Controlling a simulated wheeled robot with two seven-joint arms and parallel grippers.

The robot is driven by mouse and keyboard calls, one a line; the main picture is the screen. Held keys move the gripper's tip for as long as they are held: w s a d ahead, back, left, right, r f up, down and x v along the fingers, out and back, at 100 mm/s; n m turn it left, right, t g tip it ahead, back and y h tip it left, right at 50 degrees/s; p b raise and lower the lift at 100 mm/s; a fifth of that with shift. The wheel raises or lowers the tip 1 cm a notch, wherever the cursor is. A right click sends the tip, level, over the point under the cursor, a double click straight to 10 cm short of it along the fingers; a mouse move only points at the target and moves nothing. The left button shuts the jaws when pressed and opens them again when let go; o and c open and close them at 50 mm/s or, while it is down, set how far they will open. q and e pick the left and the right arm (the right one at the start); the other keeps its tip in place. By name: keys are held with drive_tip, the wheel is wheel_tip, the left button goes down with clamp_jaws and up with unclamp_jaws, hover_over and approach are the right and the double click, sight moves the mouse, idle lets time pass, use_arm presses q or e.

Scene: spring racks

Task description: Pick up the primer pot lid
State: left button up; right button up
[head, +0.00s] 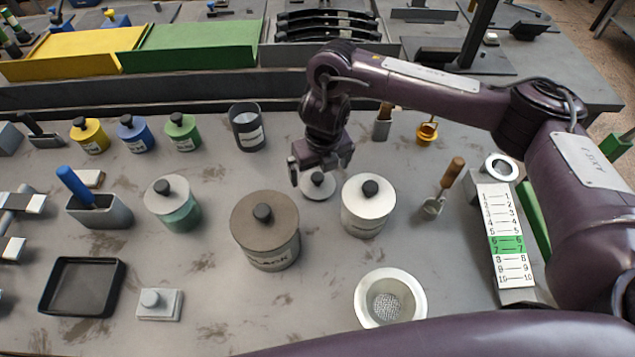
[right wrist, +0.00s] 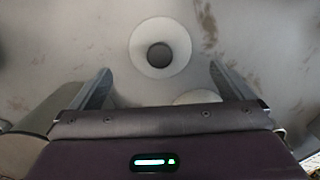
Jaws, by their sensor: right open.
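A loose pale lid (head: 316,193) with a black knob lies flat on the bench. I take it as the primer pot lid, though no label on it shows. It also shows in the right wrist view (right wrist: 144,59), ahead of and between the fingers. My right gripper (head: 320,172) is open and empty, pointing down just above the lid, and hides part of it. In the right wrist view its fingers (right wrist: 160,88) are spread wide, apart from the knob. An open dark grey pot (head: 247,127) stands behind left, without a lid. My left gripper is not in view.
A large brown-lidded pot (head: 265,225) and a white lidded pot (head: 366,207) stand close on either side of the lid. Small yellow, blue and green pots stand at the back left. A strainer bowl (head: 390,298) sits in front.

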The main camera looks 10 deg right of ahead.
sight(317, 176)
drive_tip(key=f, duration=0.2)
drive_tip(key=w+f, duration=0.1)
drive_tip(key=f, duration=0.2)
drive_tip(key=shift+w+a, duration=0.15)
drive_tip(key=c, duration=1)
